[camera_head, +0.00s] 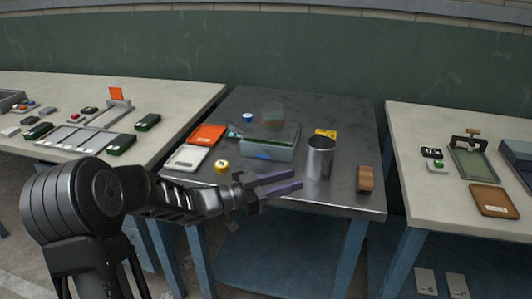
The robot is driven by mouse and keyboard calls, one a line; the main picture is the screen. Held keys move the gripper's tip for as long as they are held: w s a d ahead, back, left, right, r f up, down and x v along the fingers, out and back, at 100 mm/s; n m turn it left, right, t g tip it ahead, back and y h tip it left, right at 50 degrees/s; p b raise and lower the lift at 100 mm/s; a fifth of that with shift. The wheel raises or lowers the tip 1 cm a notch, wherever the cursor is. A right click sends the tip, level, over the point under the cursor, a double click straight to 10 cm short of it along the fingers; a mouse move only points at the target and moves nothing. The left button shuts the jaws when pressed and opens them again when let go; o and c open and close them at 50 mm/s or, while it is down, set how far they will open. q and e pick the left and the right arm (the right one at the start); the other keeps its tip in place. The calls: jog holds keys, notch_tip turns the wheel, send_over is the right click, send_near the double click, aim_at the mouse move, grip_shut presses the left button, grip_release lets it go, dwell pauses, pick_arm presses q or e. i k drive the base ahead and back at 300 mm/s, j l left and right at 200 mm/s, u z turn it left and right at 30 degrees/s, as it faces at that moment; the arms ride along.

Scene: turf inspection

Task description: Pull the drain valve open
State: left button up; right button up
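A grey-green box-shaped apparatus (268,151) with a clear cylinder (272,115) on top stands in the middle of the dark metal table (340,105). A small blue mark shows on its front. I cannot make out a drain valve for certain; the part is too small or hidden. My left gripper (298,180) has two purple fingers spread apart with nothing between them. It is in front of the apparatus and left of a metal cup (320,158), pointing right. I cannot tell whether it touches the cup. My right gripper is not in view.
A white scale (186,158), an orange tray (207,135) and a yellow roll (221,167) lie left on the metal table. A wooden block (366,179) stands at right, a yellow item (325,134) behind the cup. Pale tables with other items flank it. The back of the metal table is clear.

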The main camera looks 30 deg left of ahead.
aim_at(264, 155)
jog(key=i+l+u, duration=0.2)
jog(key=i+l, duration=0.15)
jog(key=i+l+u, duration=0.25)
jog(key=l, duration=0.3)
